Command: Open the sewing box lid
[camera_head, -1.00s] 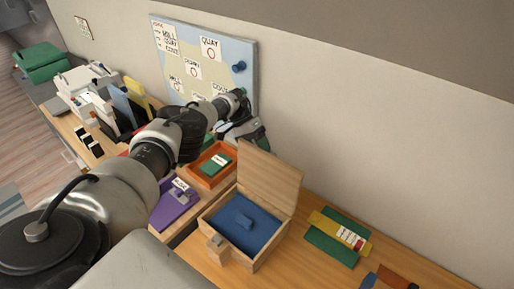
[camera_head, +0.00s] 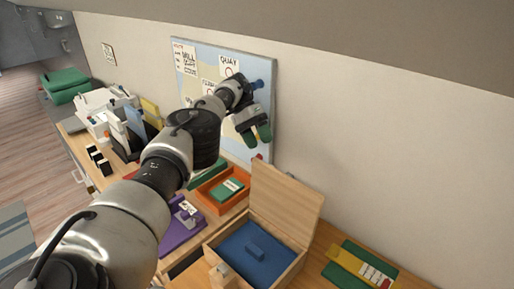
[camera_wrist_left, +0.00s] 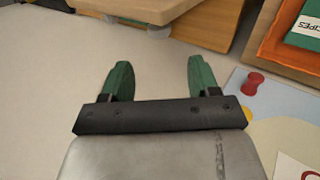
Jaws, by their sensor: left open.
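The wooden sewing box (camera_head: 284,270) stands on the desk at the lower middle of the head view. Its lid (camera_head: 287,203) is raised and leans back toward the wall. A blue lining or tray with a small blue block (camera_head: 254,250) shows inside, and a latch piece sits at its front. My left gripper (camera_head: 258,136) is open and empty, in front of the map board, above and behind the box, apart from the lid. Its two green fingers show spread in the left wrist view (camera_wrist_left: 155,80). My right gripper is not in view.
An orange tray (camera_head: 204,199) with a green book stands left of the box, beside a purple folder (camera_head: 176,232). A yellow and green item (camera_head: 352,265) lies to the right. The map board (camera_head: 262,75) hangs close behind my arm.

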